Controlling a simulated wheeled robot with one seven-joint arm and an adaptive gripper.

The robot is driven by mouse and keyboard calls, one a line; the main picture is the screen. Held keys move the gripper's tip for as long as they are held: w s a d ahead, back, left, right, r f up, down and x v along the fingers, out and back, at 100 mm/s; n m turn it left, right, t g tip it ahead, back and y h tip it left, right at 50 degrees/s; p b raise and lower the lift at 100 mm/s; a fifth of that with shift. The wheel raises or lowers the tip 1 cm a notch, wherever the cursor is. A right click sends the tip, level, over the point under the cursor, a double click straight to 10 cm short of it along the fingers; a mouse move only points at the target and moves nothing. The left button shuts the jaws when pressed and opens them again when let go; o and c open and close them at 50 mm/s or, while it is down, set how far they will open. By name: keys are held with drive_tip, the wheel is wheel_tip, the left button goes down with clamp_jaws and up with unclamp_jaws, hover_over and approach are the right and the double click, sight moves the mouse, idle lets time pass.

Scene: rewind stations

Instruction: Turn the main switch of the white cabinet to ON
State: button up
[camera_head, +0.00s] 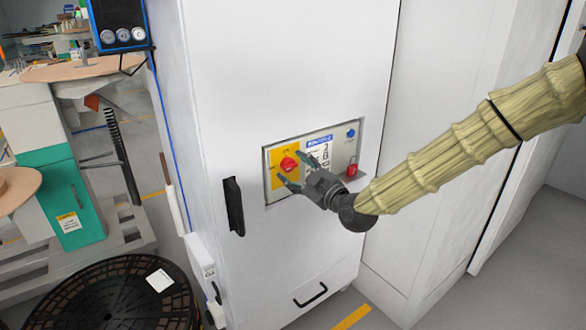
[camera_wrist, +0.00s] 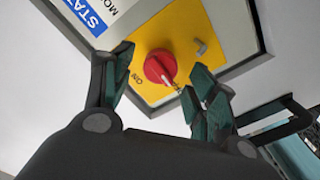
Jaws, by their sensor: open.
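The white cabinet (camera_head: 290,60) stands upright in the middle of the head view, with a control panel set in its front. The main switch is a red round knob (camera_head: 288,164) on a yellow plate (camera_head: 284,188); the red knob also shows in the wrist view (camera_wrist: 160,67). The word ON is printed on the yellow plate beside it. My gripper (camera_head: 293,170) is open and empty, just in front of the knob. In the wrist view its two fingers (camera_wrist: 157,72) stand on either side of the knob. I cannot tell whether they touch it.
A black door handle (camera_head: 233,206) sticks out left of the panel. A black reel (camera_head: 105,295) stands on the floor at left.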

drive_tip(key=shift+x, duration=0.8)
drive_tip(key=c, duration=1)
drive_tip(key=shift+c, duration=0.2)
